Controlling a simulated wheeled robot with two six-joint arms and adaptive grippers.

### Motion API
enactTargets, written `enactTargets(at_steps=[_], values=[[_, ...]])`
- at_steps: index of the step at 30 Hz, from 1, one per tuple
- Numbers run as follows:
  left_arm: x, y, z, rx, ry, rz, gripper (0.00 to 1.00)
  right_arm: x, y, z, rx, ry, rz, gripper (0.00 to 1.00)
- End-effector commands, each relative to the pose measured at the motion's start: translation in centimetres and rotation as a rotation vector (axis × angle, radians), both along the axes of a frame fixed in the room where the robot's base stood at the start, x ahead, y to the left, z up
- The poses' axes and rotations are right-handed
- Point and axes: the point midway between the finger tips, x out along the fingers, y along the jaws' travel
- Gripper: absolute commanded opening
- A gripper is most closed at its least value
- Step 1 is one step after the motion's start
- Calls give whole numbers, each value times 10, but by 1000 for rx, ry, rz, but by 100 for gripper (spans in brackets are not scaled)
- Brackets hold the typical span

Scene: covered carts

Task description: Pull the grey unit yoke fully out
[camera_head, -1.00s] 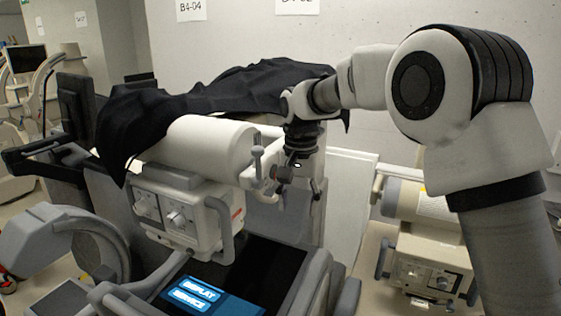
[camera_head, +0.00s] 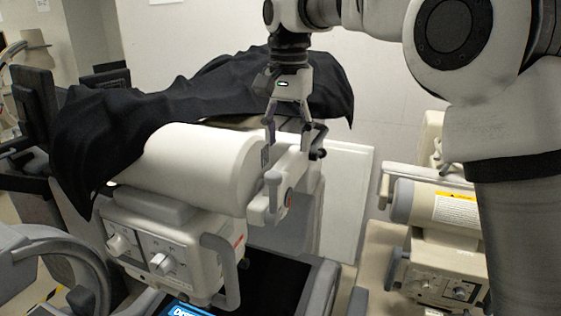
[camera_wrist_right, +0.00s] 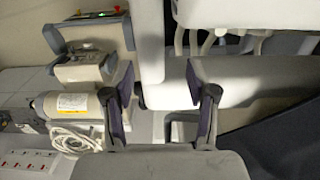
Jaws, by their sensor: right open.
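The grey unit (camera_head: 172,205) stands left of centre in the head view, with a white cylinder above a control box with knobs. At the cylinder's right end is a pale bracket (camera_head: 268,207) with an upright grey lever and a red spot; I cannot tell for sure whether this is the yoke. My right gripper (camera_head: 289,137) points down, open and empty, above and behind the bracket. In the right wrist view, its open fingers (camera_wrist_right: 166,88) spread over pale bars; contact cannot be told. My left gripper is not in view.
A black cover (camera_head: 200,95) drapes over the unit's top, close behind my right gripper. A grey loop handle (camera_head: 228,272) sticks out from the control box. Another beige unit (camera_head: 437,240) stands at right, with a pale panel (camera_head: 345,190) between.

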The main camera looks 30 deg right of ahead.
Motion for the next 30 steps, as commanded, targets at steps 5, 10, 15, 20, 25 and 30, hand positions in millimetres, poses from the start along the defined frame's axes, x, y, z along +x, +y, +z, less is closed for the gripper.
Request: enactTargets(at_steps=[5, 10, 15, 20, 25, 30], values=[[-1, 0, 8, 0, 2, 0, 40, -1, 0, -32, 0, 6, 0, 57], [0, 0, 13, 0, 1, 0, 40, -1, 0, -59, 0, 4, 1, 57], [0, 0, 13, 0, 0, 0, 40, -1, 0, -68, 0, 0, 1, 57], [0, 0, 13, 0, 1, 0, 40, -1, 0, -68, 0, 0, 1, 50], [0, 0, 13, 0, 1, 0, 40, -1, 0, -68, -1, 2, 1, 0], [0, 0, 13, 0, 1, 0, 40, -1, 0, -69, 0, 1, 0, 0]])
